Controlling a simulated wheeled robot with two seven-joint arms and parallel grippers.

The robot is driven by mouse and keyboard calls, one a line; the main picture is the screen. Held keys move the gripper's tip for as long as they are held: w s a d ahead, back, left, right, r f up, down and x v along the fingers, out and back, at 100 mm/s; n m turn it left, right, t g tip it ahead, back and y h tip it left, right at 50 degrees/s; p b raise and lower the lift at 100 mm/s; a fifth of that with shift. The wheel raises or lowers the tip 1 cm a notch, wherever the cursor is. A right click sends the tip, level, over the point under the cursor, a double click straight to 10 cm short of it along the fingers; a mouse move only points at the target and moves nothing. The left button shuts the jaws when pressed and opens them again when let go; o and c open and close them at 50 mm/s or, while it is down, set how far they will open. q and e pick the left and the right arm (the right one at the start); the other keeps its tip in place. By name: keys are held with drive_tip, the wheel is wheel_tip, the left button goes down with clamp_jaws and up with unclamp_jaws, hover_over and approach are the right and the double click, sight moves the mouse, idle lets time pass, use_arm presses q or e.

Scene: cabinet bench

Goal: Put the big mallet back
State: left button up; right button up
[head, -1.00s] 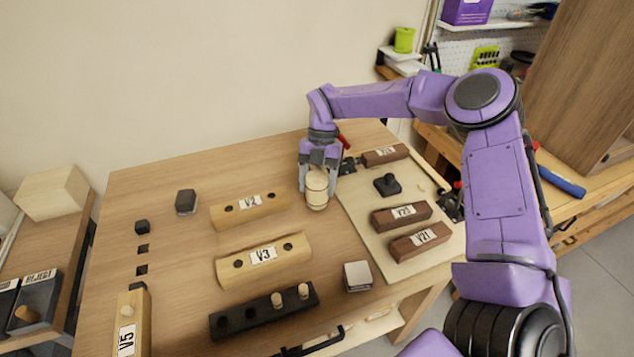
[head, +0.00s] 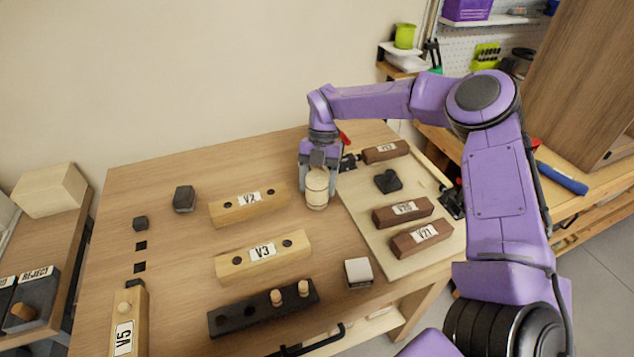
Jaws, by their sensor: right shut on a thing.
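My right gripper (head: 320,170) points down near the middle back of the bench. It is shut on a pale wooden cylinder (head: 316,192), which looks like the mallet's head. The cylinder is at or just above the bench top; I cannot tell whether it touches. A handle is not clearly visible, as the gripper hides what is behind it. A red piece (head: 343,137) shows just behind the gripper. My left gripper is not in view.
Pale blocks V2 (head: 272,200) and V3 (head: 228,267), a black block with pegs (head: 240,318) and block V5 (head: 130,310) stand left and front. A light board (head: 372,222) at right carries brown blocks (head: 403,242). A grey-white block (head: 358,272) stands in front.

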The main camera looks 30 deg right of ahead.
drive_tip(key=shift+f, duration=0.25)
idle(0.3)
drive_tip(key=o, duration=1.6)
drive_tip(key=shift+p+v, duration=2.35)
drive_tip(key=shift+v, duration=1.2)
